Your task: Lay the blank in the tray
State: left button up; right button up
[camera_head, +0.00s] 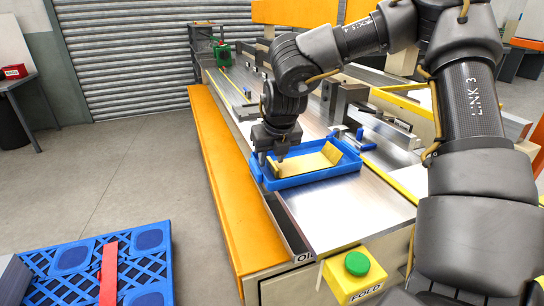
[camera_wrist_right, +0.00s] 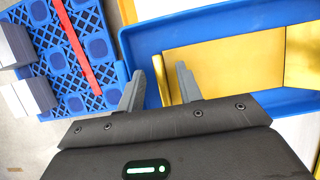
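A yellow, bent sheet blank (camera_head: 308,161) lies inside the blue tray (camera_head: 318,178) on the bench, with a raised flap at its right end. My right gripper (camera_head: 280,158) is over the tray's left end, by the blank's left edge. The wrist view shows the yellow blank (camera_wrist_right: 225,65) and the blue tray (camera_wrist_right: 140,42). There the right gripper's two fingers (camera_wrist_right: 160,88) stand apart, with part of the tray and the blank's near edge showing in the gap. Whether the fingers touch the blank cannot be told. My left gripper is not in view.
A yellow box with a green button (camera_head: 357,264) stands at the bench's front. An orange guard (camera_head: 222,180) runs along the bench's left side. A blue pallet (camera_head: 75,275) with a red strip lies on the floor at lower left. Clamps and machine parts stand behind the tray.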

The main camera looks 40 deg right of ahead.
jog(key=shift+r, duration=0.25)
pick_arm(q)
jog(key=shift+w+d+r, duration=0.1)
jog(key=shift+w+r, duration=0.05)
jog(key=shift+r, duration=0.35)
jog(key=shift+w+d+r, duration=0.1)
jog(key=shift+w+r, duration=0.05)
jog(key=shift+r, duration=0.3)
pick_arm(e)
jog(key=v, duration=1)
jog(key=shift+s, duration=0.15)
jog(key=shift+r, duration=0.25)
